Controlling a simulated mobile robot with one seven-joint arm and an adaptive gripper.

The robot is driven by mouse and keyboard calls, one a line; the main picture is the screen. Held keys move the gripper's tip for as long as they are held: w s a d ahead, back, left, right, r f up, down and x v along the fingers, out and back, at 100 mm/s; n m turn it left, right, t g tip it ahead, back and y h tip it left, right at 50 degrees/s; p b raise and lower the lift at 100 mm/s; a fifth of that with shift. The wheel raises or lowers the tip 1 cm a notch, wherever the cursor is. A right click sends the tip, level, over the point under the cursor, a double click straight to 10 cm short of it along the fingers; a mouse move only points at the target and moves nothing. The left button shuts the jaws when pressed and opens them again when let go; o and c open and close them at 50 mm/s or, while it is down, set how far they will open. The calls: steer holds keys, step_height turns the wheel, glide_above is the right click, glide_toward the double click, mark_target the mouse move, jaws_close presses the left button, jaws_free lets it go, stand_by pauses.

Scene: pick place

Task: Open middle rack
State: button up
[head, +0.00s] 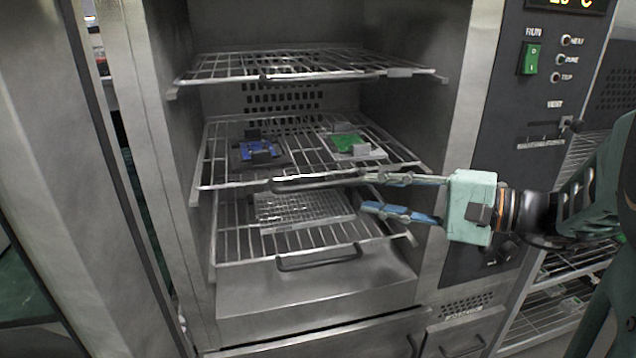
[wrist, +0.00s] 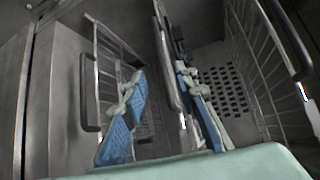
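The middle rack (head: 300,152) is a wire shelf inside the oven, with a dark bar handle (head: 315,183) along its front edge. It carries a blue item (head: 258,150) and a green item (head: 345,143). My gripper (head: 364,193) is open at the right part of this front edge, one finger about level with the handle and the other below it. In the wrist view, the middle rack's front edge (wrist: 164,55) runs between the blue-padded fingers of my gripper (wrist: 160,72), close to the right finger. Contact cannot be told.
An empty upper rack (head: 310,65) is above. A lower rack (head: 230,240) with its own handle (head: 318,260) holds a metal grid plate (head: 300,208) and is close beneath my gripper. A control panel (head: 530,100) stands right of the oven opening.

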mark_target(329, 186)
steer(key=x, duration=1)
steer(key=shift+w+a, duration=0.3)
steer(key=shift+c, duration=0.4)
jaws_close()
